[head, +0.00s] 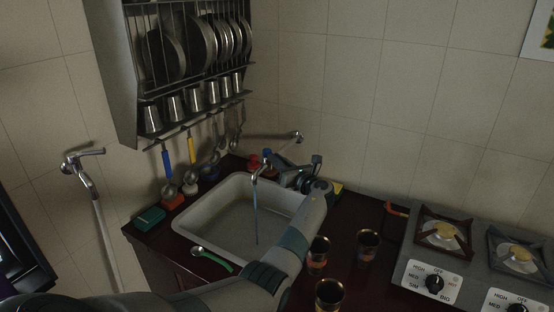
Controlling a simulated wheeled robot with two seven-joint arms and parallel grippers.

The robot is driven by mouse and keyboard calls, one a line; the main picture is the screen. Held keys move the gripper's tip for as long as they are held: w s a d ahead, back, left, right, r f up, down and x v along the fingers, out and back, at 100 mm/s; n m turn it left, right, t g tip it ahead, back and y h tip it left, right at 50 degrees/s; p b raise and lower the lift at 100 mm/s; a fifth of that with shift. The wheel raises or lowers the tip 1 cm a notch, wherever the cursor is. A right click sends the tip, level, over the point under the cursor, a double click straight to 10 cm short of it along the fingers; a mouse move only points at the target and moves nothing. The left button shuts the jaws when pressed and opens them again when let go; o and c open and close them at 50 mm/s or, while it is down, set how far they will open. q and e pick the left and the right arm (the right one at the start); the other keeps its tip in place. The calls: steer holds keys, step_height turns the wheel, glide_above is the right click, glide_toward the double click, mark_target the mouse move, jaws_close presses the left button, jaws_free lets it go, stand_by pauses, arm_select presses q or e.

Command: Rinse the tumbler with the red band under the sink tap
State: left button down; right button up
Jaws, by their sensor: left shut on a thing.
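The tumbler with the red band (317,258) appears to be the one standing on the dark counter right of the sink, beside my left forearm; its band looks orange-red in this dim light. The sink tap (257,172) reaches over the basin, and a thin stream of water (256,217) runs from it into the sink (192,222). My left gripper (285,170) is at the tap, behind the basin's back right corner. It is shut, apparently on the tap; its fingertips are small and partly hidden. My right gripper is not in view.
Two other tumblers stand nearby, one to the right (367,246) and one in front (329,294). A gas stove (437,262) is at the right. A green-handled spoon (213,259) lies at the sink's front edge. A pot rack (190,60) hangs above.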

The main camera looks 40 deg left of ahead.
arm_select(q)
steer(key=shift+r, duration=0.1)
steer(key=c, duration=1.7)
jaws_free()
steer(key=shift+d, duration=0.15)
steer(key=shift+s+d+f, duration=0.2)
steer(key=shift+s+d, duration=0.05)
steer(key=shift+d, duration=0.3)
steer(key=shift+b+v, duration=2.25)
steer(key=shift+v, duration=5.75)
steer(key=shift+r, duration=0.25)
